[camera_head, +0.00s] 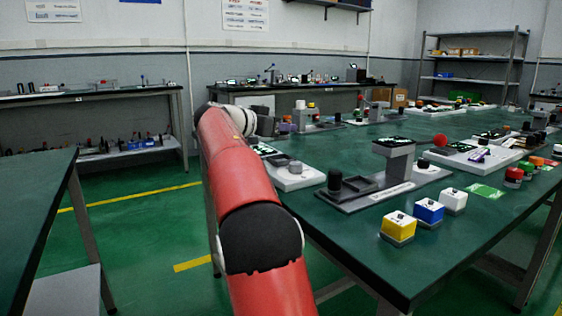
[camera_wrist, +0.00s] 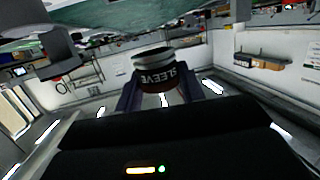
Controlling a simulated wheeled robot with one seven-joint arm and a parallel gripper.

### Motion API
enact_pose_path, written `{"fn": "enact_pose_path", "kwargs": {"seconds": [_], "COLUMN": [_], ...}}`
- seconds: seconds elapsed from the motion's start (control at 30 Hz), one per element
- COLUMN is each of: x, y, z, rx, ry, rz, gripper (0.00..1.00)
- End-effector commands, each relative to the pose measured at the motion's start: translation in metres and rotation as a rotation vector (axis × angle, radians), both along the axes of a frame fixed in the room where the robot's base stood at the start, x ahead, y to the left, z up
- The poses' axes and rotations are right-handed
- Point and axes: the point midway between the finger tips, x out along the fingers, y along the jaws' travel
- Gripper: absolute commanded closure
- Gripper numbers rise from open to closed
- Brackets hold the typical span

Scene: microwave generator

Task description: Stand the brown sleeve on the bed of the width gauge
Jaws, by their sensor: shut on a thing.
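In the wrist view the brown sleeve (camera_wrist: 158,82) sits between the two dark fingers of my gripper (camera_wrist: 160,92). It is a short dark brown cylinder with a paler grey rim and a "SLEEVE" label that reads upside down. My gripper is shut on it. In the head view my gripper and the sleeve cannot be made out; my red arm reaches toward the table's left edge. A grey gauge-like stand (camera_head: 393,160) with a display head and a long base is on the table. I cannot tell whether it is the width gauge.
Yellow (camera_head: 398,226), blue (camera_head: 429,211) and white (camera_head: 453,200) blocks stand at the table's near edge. A white-based station (camera_head: 290,176) is near my arm. A grey bulky shape (camera_wrist: 58,48) looms at upper left in the wrist view. The near table corner is bare.

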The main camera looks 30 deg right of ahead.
Motion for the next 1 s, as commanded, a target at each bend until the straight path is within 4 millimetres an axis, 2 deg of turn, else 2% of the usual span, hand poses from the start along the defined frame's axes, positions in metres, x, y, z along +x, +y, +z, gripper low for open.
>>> {"fn": "enact_pose_path", "kwargs": {"seconds": [0.03,0.23,0.5,0.9,0.93,1.0], "x": [-0.001,-0.001,0.0,0.0,0.0,0.0], "y": [0.0,0.0,0.0,0.0,0.0,0.0], "z": [-0.01,-0.026,-0.065,-0.069,-0.069,-0.068], "rx": [0.001,0.0,0.0,-0.001,0.0,0.0], "ry": [0.001,-0.001,0.0,-0.002,-0.002,-0.001], "rz": [0.0,-0.001,0.0,-0.001,-0.001,-0.001], "gripper": [0.85,0.85,0.85,0.85,0.59,0.49]}}
